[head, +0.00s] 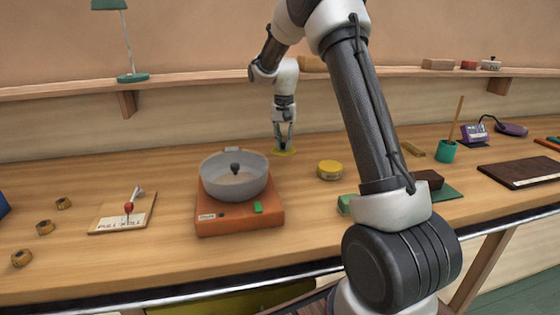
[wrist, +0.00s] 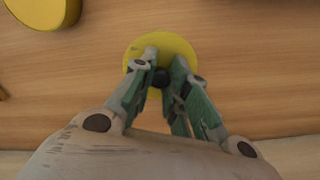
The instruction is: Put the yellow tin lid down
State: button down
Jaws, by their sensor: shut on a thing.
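The yellow tin lid (head: 285,153) is a flat yellow disc with a dark knob, at the back of the wooden bench behind the grey pan. It also shows in the wrist view (wrist: 143,48). My gripper (head: 284,147) points straight down over it, and its fingers (wrist: 161,79) are shut on the dark knob. The lid looks level and at or very near the bench top; I cannot tell whether it touches. A round yellow tin (head: 330,171) stands on the bench right of the lid, apart from it.
A grey pan (head: 234,190) sits on an orange device (head: 240,217) in front of the lid. A lettered card with a red-knobbed lever (head: 122,218) lies left. A teal cup (head: 446,151) and a dark board (head: 520,173) are at right. Bench left of the lid is clear.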

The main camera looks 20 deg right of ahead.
aim_at(283, 165)
jog(key=shift+f, duration=2.9)
jog(key=c, duration=1.4)
grip_release()
jog(key=shift+f, duration=0.15)
notch_tip(283, 165, up, 12)
jog(key=shift+r, duration=0.15)
jog(key=s+a+r+n+t, duration=0.15)
jog(key=s+r, duration=0.45)
jog(key=s, duration=0.7)
jog(key=s+r+n+t, duration=0.1)
jog(key=s+r+n, duration=0.35)
jog(key=s, duration=0.85)
jog(key=shift+n+t, duration=0.4)
jog(key=shift+t, duration=0.55)
jog(key=s, duration=0.4)
jog(key=s+f, duration=0.1)
jog(key=s, duration=0.3)
jog(key=s+f, duration=0.1)
jog(key=s, duration=0.3)
jog(key=shift+s+a+f, duration=0.15)
jog(key=shift+a, duration=0.25)
